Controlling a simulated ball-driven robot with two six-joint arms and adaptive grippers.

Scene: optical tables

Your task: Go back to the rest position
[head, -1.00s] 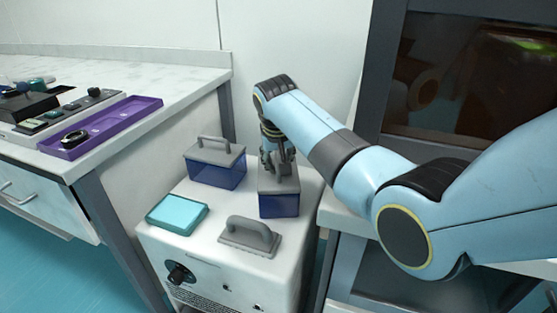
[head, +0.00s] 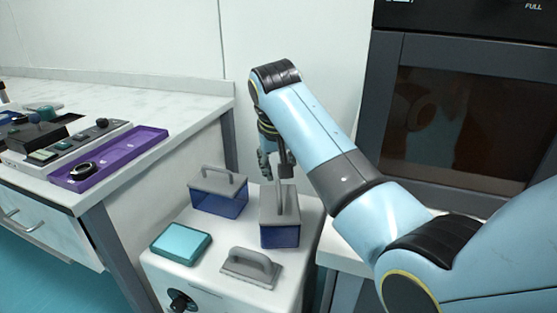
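My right gripper (head: 275,168) hangs pointing down just above the right blue box (head: 280,237), which has a grey lid with a handle. Its fingers look spread apart, with nothing seen held between them. The fingertips are close to the lid handle (head: 280,198); I cannot tell whether they touch it. The box stands upright on the white cabinet. My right arm comes in from the right and hides part of the background. My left gripper is out of view.
The white cabinet top (head: 212,268) also holds a second blue box (head: 216,203), a turquoise box (head: 181,244) and a grey lid with a handle (head: 250,267). On the left bench are a purple tray (head: 108,158) and devices. A dark-windowed machine (head: 445,125) stands at the right.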

